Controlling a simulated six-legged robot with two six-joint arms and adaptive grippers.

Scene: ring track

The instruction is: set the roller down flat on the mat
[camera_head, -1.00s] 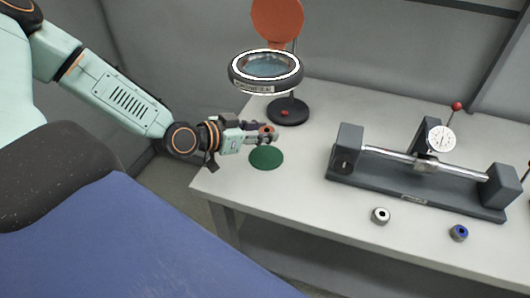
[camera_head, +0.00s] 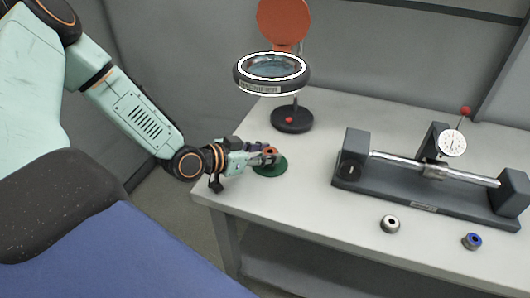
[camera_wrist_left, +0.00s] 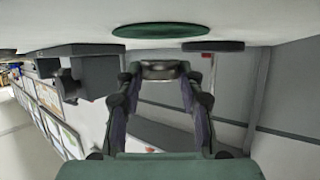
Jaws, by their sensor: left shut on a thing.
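The roller (camera_head: 269,151), a small ring with an orange-brown face, is held in my left gripper (camera_head: 264,157). The gripper is shut on it, and the fingers hide part of it. The round green mat (camera_head: 272,170) lies on the table, partly behind the gripper and roller. In the left wrist view the roller (camera_wrist_left: 160,70) sits between the two fingertips, with a gap between it and the mat (camera_wrist_left: 160,31). The roller appears to be a little above the mat. My right gripper is not in view.
A magnifier lamp (camera_head: 272,88) with an orange disc and dark base (camera_head: 292,120) stands just behind the mat. A dial-gauge bench (camera_head: 420,200) is at the right. Two more rollers, white-faced (camera_head: 390,224) and blue-faced (camera_head: 472,241), stand in front of it.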

